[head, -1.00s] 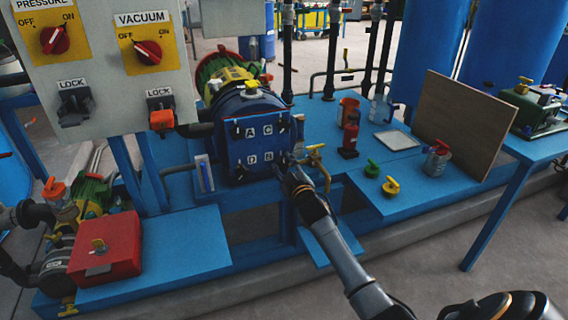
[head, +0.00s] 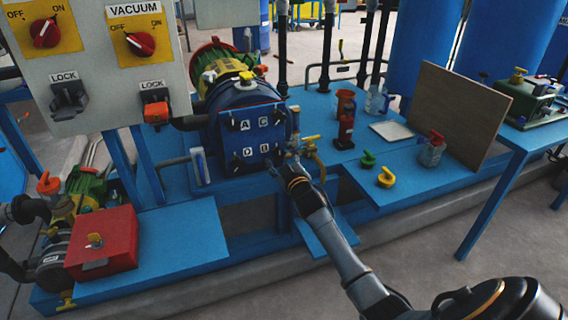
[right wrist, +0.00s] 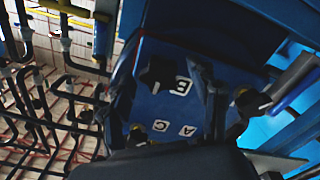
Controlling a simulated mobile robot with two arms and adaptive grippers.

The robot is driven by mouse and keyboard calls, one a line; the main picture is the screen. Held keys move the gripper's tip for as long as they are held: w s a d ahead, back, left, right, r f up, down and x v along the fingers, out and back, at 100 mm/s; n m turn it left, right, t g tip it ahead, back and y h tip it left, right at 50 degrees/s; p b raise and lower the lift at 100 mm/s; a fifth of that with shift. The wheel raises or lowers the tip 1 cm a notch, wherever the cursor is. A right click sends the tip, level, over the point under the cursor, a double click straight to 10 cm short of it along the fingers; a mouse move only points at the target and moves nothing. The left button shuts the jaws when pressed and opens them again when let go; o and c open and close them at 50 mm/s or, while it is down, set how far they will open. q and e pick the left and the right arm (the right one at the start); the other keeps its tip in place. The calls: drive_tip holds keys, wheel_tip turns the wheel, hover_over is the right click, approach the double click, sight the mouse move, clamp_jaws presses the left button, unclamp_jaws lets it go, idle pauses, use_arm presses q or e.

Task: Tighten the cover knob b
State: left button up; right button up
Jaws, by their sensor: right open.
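The blue square cover (head: 255,137) closes the front of the autoclave vessel (head: 238,97) and carries the letters A, C, D and B. Cover knob b is the dark knob at the cover's lower right; in the right wrist view this dark lobed knob (right wrist: 157,75) shows beside the letter B. My right gripper (head: 287,161) is open at the right edge of the cover, close to knob b, and partly hides that corner in the head view. Whether it touches the knob I cannot tell. Other knobs (right wrist: 250,102) sit at the cover's other corners. My left gripper is out of view.
A yellow-handled valve (head: 307,141) and pipe stand just right of the cover. The control panel (head: 95,85) stands at the left.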

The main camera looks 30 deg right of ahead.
drive_tip(key=v, duration=1.2)
drive_tip(key=shift+d, duration=0.1)
